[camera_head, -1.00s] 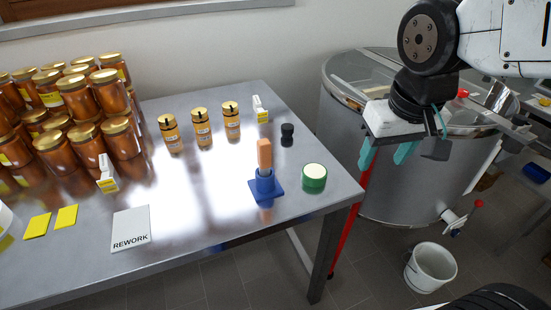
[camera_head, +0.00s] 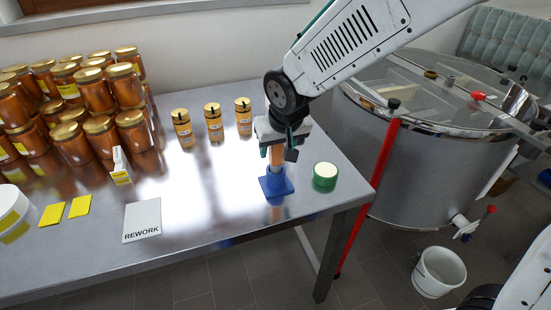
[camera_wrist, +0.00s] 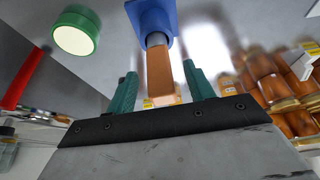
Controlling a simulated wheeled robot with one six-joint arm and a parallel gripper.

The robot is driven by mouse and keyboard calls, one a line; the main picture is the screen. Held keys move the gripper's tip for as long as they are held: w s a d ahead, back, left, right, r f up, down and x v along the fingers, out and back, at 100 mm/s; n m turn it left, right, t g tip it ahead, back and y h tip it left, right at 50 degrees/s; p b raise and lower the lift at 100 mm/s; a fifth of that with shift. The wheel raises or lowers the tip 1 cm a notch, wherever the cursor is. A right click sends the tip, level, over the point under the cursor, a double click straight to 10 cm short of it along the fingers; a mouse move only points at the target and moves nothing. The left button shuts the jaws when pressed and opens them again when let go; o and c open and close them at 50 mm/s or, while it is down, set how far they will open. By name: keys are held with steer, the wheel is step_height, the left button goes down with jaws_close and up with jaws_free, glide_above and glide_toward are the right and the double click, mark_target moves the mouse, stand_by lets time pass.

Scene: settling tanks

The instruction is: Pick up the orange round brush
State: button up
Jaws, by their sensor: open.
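The orange round brush (camera_head: 276,154) stands upright in a blue square-based holder (camera_head: 277,183) near the right end of the steel table. In the wrist view its orange handle (camera_wrist: 160,76) lies between the two teal fingers, with the blue holder (camera_wrist: 152,15) beyond. My gripper (camera_head: 274,150) is above the holder, pointing down around the top of the handle. In the wrist view my gripper (camera_wrist: 159,88) is open, with gaps on both sides of the handle. The brush's lower end is hidden inside the holder.
A green round tape roll (camera_head: 325,175) stands just right of the holder. Several small labelled jars (camera_head: 214,122) stand behind to the left. A REWORK card (camera_head: 142,221) and stacked honey jars (camera_head: 95,92) are further left. A steel tank (camera_head: 425,165) stands right of the table.

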steer(key=shift+x, duration=1.45)
steer(key=shift+w, duration=0.1)
steer(key=c, duration=1.1)
steer(key=shift+r, duration=0.1)
step_height(320, 180, up, 10)
